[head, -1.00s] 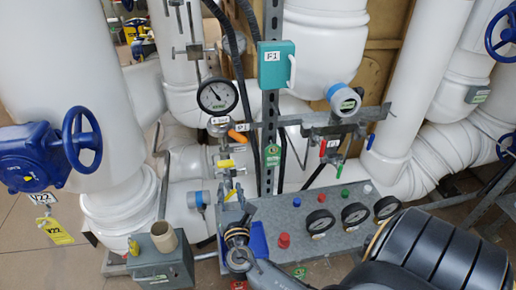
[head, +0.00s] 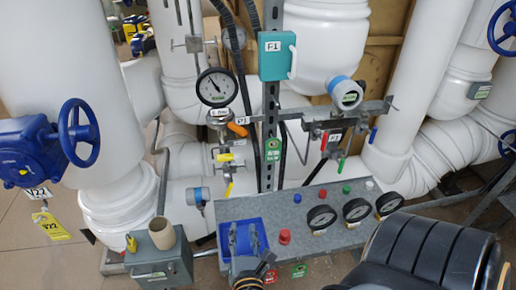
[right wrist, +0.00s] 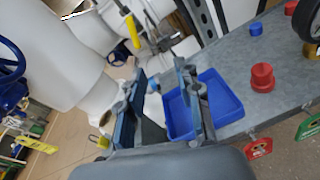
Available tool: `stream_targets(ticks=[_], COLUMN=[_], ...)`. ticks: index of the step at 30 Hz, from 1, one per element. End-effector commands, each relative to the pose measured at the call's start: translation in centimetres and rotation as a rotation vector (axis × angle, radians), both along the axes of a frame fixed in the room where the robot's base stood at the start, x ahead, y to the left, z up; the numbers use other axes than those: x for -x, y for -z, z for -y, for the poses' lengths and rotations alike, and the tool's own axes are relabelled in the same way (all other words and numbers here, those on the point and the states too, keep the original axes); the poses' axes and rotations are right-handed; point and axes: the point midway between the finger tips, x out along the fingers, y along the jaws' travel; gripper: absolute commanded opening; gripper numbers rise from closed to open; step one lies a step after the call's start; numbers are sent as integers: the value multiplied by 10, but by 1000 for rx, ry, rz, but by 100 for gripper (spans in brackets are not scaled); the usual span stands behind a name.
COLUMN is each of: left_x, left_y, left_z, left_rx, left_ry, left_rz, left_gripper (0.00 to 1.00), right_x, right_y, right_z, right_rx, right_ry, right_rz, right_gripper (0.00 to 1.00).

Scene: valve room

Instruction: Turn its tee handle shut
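Small coloured valve handles show on the pipework in the head view. There is an orange one (head: 237,129) below the gauge, a yellow one (head: 225,157) and a lower yellow one (head: 229,187). Red (head: 323,141), green (head: 341,164) and blue (head: 372,136) handles hang at the right manifold. I cannot tell which one the task means. My right gripper (head: 243,226) is open and empty, in front of the blue tray and below the yellow handles. In the right wrist view its two fingers (right wrist: 160,70) stand apart, and a yellow handle (right wrist: 132,32) lies beyond them.
The grey bench panel (head: 290,207) carries a blue tray (head: 261,224), a red knob (head: 284,236) and several gauges. A grey box (head: 160,262) with a beige cup (head: 162,233) stands left. A blue handwheel (head: 78,134) and a steel post (head: 270,120) flank the valves.

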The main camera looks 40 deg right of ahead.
Motion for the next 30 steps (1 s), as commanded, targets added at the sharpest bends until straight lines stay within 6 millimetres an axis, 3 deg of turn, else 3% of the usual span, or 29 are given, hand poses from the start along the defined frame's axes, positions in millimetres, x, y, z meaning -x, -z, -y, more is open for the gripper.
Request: stream_targets(ticks=[6,15,23,30], left_x=[0,0,0,0], left_y=[4,8,12,17], left_z=[0,0,0,0], left_rx=[0,0,0,0], left_ry=[0,0,0,0], left_rz=[0,0,0,0], left_gripper=[40,40,40,40], right_x=[11,33,56,78], right_y=[41,97,142,177], right_z=[13,18,7,-13], right_rx=[-328,-783,-1161,-1465], right_ry=[120,350,610,887], right_rz=[33,88,140,178], right_gripper=[34,34,34,34])
